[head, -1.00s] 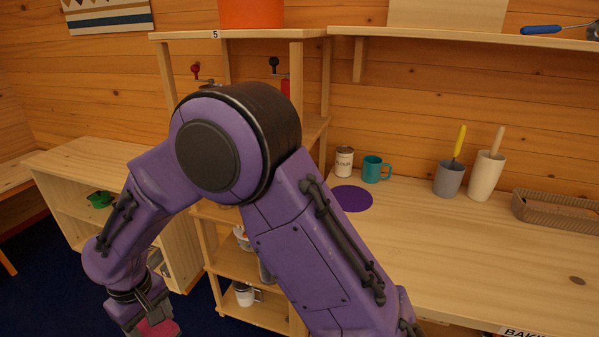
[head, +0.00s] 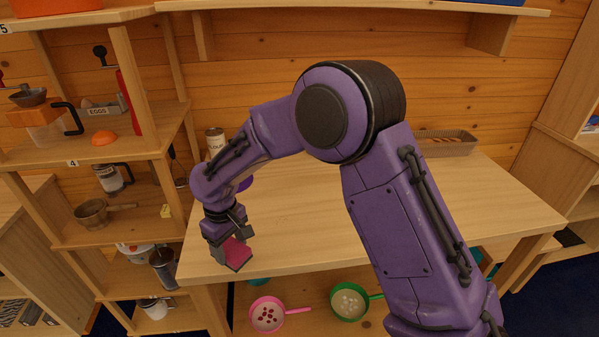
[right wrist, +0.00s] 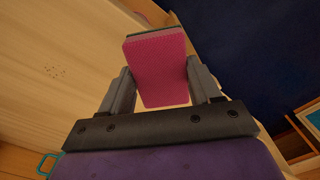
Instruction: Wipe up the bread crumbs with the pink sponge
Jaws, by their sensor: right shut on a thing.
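The pink sponge (head: 238,252) is held in my right gripper (head: 231,240) at the front left edge of the table (head: 320,215). In the right wrist view the pink sponge (right wrist: 158,68), with a dark backing, is clamped between the two fingers of my right gripper (right wrist: 160,85). The bread crumbs (right wrist: 55,71) show there as a small cluster of dark specks on the tabletop, left of and apart from the sponge. In the head view the crumbs are too small to tell clearly. My left gripper is not in view.
A tray (head: 448,146) is at the back right. Shelves (head: 110,155) stand left. A pink pan (head: 266,315) and green pan (head: 349,304) sit below. Much of the tabletop is clear.

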